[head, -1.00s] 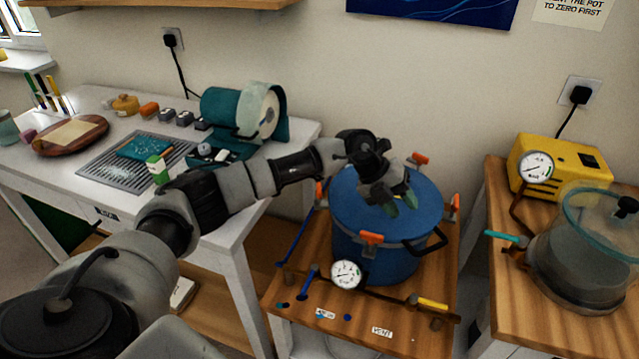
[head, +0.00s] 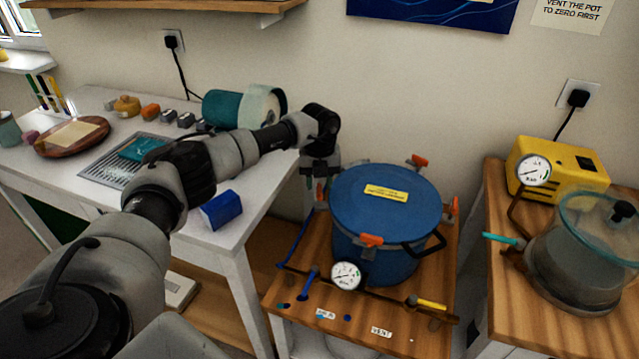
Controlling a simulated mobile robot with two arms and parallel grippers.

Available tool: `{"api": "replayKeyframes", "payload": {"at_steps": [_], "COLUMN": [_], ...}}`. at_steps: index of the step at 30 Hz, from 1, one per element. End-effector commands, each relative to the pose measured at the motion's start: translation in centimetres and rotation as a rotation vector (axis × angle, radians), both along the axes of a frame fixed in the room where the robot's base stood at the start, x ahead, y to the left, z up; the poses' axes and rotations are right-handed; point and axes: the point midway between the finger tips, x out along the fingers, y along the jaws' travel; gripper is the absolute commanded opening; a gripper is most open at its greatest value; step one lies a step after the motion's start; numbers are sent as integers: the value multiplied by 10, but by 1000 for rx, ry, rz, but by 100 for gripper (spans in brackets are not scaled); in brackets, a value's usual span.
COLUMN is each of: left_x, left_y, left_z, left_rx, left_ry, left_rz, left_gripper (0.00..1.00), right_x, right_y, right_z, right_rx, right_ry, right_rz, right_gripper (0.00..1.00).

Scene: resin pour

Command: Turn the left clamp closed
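The blue pressure pot (head: 388,205) stands on a wooden-topped stand, its lid on and a yellow label on top. Orange clamps sit round its rim: back (head: 419,160), right (head: 454,206), front (head: 371,240) and left (head: 320,191). The left clamp shows only as a small orange piece, partly hidden by my gripper. My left gripper (head: 320,188) points down at the pot's left rim, right at this clamp. Its fingers are dark and small, so I cannot tell whether they touch or grip it. My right gripper is not in view.
A pressure gauge (head: 346,275) and a yellow-handled valve (head: 431,304) sit in front of the pot. A yellow pump (head: 555,165) and a clear chamber (head: 590,250) stand at right. The white table (head: 235,228) at left holds a blue box (head: 221,210) and a teal roll holder.

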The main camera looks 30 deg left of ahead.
Motion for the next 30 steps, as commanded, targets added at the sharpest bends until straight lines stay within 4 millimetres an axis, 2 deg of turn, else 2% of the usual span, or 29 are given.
{"api": "replayKeyframes", "payload": {"at_steps": [6,14,17,22,30], "left_x": [0,0,0,0,0], "left_y": [-1,-1,-1,-1,-1], "left_z": [-17,-19,-18,-18,-18], "left_rx": [-1,-2,-2,-2,-2], "left_ry": [-1,-1,-1,-1,-1], "left_rz": [-2,-2,-2,-2,-13], "left_gripper": [38,38,26,0,0], "right_x": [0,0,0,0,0], "right_y": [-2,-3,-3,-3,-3], "right_z": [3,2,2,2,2], "right_rx": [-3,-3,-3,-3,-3], "right_ry": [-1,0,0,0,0], "right_rz": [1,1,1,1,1], "right_gripper": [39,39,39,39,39]}}
